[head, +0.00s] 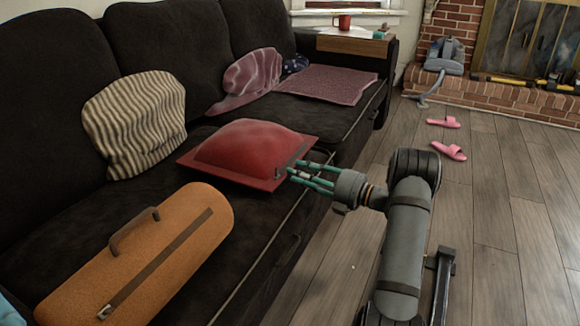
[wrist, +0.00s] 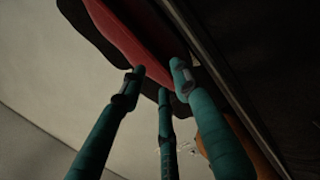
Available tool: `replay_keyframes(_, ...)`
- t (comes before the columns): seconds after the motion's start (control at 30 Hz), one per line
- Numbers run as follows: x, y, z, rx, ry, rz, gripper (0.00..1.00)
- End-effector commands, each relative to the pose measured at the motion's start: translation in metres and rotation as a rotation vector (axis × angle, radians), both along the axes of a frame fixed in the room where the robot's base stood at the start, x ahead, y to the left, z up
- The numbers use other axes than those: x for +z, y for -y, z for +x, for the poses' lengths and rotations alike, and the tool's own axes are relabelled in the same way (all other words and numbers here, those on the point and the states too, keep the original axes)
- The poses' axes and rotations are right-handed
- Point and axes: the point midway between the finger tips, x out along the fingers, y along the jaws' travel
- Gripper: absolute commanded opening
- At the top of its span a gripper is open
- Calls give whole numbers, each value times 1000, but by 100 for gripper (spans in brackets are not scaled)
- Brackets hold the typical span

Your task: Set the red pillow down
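The red pillow (head: 245,150), domed with a flat flange around it, is over the middle of the dark sofa (head: 60,235), flat side down and slightly tilted. I cannot tell whether its underside touches the seat. My gripper (head: 298,174) has green fingers and is shut on the pillow's near right edge, from the sofa's front side. In the wrist view the pillow (wrist: 125,38) is a red strip with a dark border, and my gripper's fingertips (wrist: 160,75) meet at its edge. The exact contact is dark and partly hidden.
A striped cushion (head: 135,122) leans on the backrest to the left. An orange bag (head: 145,262) lies nearer on the seat. A pink cushion (head: 250,80) and a patterned mat (head: 325,84) are farther along. Pink slippers (head: 449,152) lie on the floor.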

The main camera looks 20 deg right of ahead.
Motion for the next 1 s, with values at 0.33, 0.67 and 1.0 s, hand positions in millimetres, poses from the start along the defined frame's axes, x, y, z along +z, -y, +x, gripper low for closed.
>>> replay_keyframes(0.33, 2, 38, -56, -2, -1, 1, 31)
replay_keyframes(0.67, 0, 45, -68, 1, 1, 0, 31)
replay_keyframes(1.0, -2, 43, -69, 8, 0, -9, 31)
